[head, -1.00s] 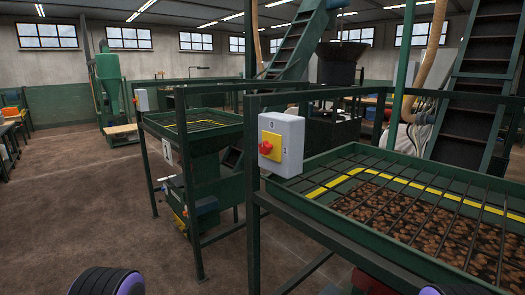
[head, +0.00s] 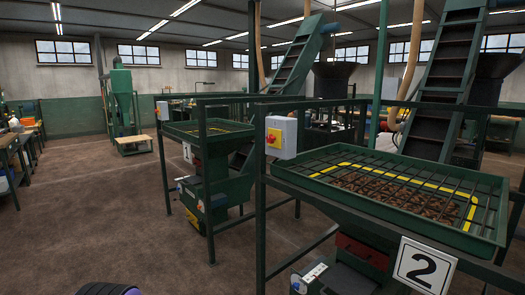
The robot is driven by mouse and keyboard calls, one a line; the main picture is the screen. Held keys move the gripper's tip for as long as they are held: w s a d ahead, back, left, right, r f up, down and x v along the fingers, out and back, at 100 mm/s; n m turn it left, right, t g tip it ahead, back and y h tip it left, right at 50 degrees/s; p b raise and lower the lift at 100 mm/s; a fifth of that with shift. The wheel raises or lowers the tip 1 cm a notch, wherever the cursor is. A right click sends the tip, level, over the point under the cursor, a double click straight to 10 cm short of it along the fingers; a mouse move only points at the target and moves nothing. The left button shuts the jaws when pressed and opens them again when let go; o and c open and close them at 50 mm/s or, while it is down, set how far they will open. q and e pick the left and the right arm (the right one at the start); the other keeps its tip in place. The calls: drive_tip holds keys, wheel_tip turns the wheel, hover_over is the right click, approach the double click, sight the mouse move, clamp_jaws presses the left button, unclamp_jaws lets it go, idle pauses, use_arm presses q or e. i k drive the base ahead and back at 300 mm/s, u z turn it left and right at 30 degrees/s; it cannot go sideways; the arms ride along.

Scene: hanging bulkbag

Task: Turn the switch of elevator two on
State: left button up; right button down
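A grey switch box (head: 289,138) is mounted on the near left post of the closest green machine frame. On its left face is a yellow plate with a red rotary knob (head: 271,139). The knob's exact setting is too small to read. A white sign with a black number 2 (head: 423,265) hangs on the front of this same machine, below its grated hopper (head: 460,238). Neither gripper shows. Only a dark rounded part of mine with a purple edge is at the bottom left, apart from the switch.
A similar machine with a grated hopper (head: 180,132) and its own switch box (head: 162,110) stands behind to the left. Inclined elevators (head: 445,85) rise behind. Brown floor (head: 100,220) is open at the left and front left. Workbenches (head: 12,145) line the left side.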

sight(270, 139)
drive_tip(key=u, duration=1.05)
drive_tip(key=i, duration=0.9)
drive_tip(key=z, duration=0.3)
